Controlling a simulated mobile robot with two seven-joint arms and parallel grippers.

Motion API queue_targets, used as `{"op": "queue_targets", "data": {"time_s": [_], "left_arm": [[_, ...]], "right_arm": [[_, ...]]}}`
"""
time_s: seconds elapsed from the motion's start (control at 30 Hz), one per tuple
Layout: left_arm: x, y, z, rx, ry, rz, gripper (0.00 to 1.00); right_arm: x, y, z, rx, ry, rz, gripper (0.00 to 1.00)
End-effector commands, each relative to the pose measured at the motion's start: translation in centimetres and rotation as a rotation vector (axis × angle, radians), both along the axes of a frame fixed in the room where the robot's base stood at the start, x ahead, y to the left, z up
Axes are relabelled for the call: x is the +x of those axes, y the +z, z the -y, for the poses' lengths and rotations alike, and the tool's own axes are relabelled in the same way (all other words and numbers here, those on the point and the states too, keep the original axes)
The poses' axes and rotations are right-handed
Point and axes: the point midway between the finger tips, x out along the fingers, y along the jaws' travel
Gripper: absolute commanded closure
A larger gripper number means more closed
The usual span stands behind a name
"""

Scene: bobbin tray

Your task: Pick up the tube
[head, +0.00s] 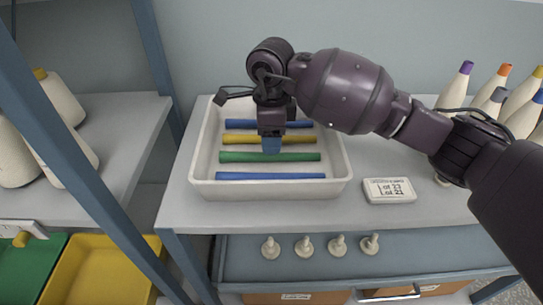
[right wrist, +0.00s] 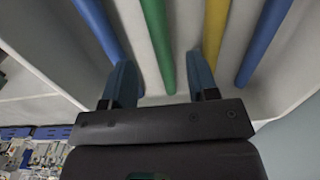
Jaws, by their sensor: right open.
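A white tray (head: 342,172) on the grey table holds coloured tubes lying side by side: a rear blue tube (head: 300,124), a yellow tube (head: 240,138), a green tube (head: 300,157) and a front blue tube (head: 270,176). My right gripper (head: 271,150) points down over the tray's middle, by the green tube. In the right wrist view its blue fingers (right wrist: 163,75) are apart, and the green tube (right wrist: 162,40) runs between them. Nothing is gripped. I cannot tell how far the fingertips are above it. My left gripper is not in view.
A white label box (head: 390,190) lies right of the tray. Cones with coloured tips (head: 455,85) stand at the right. A blue post (head: 75,160) rises at the left, beside a shelf with cream cones (head: 60,98). Several small pegs (head: 304,246) stand on a lower ledge.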

Motion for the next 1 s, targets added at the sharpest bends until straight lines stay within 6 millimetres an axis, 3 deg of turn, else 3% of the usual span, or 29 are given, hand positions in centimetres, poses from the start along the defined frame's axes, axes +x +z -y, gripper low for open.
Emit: {"op": "queue_targets", "data": {"time_s": [0.4, 0.73, 1.0], "left_arm": [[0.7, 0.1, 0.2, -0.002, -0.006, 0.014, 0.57], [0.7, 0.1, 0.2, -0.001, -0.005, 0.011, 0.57], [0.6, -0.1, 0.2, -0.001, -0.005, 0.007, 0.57]], "right_arm": [[0.0, -4.7, 0.1, 0.001, 0.000, -0.001, 0.46], [0.0, -5.1, 0.1, 0.001, 0.000, 0.002, 0.46], [0.0, -5.1, 0.1, 0.001, 0.000, 0.002, 0.88]]}}
